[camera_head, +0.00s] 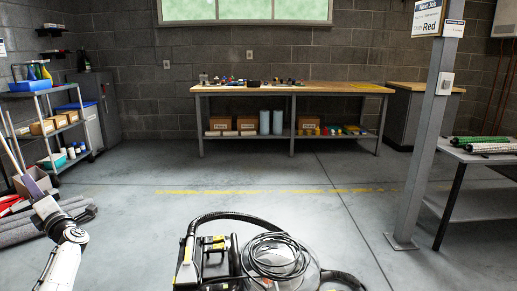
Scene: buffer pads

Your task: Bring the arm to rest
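My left arm comes in at the lower left, white with a dark wrist. Its gripper (44,205) points up and to the left, away from the workbench. A greyish-purple flat-sided thing (35,182) shows right at the gripper's tip. I cannot tell whether it is held or stands behind the gripper, and the fingers are too small to read. My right arm and gripper are not in view.
A floor machine (210,256) with coiled hose stands at front centre. A metal shelf (45,125) and grey rolls (40,228) are at left. A wooden workbench (330,88) stands at the back. A post (428,140) and side table (480,158) are at right. The mid floor is clear.

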